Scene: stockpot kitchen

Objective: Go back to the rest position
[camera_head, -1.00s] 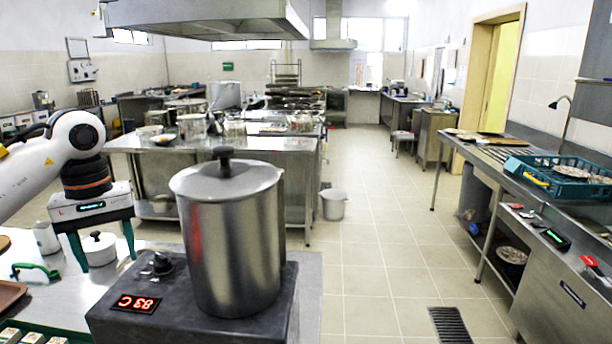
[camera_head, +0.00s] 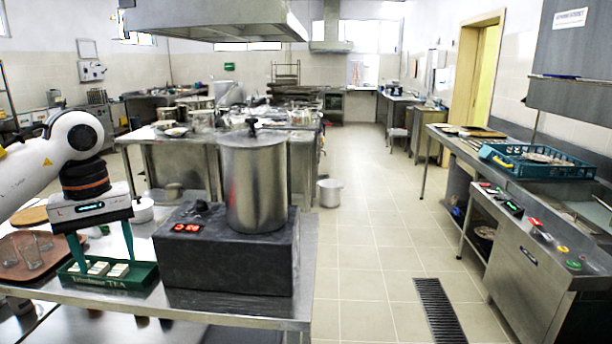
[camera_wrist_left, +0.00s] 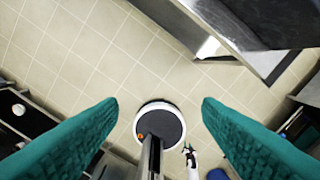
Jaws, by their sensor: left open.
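My left gripper (camera_head: 108,262) is open and empty, with its green fingers pointing down. In the head view it overlaps the green tea box (camera_head: 140,277) on the front counter; I cannot tell its height. In the left wrist view the two fingers (camera_wrist_left: 160,105) stand wide apart with nothing between them but tiled floor and a round dark disc far below. A tall steel stockpot (camera_head: 256,185) with its lid on stands on the dark cooker block (camera_head: 225,262), right of the gripper. My right gripper is not in view.
A brown tray (camera_head: 12,268) with glasses lies left on the counter. A small white pot (camera_head: 143,210) sits behind the gripper. The right-hand counter holds a blue-green crate (camera_head: 540,163). The tiled aisle (camera_head: 375,230) is open, with a bucket (camera_head: 329,192) at its left.

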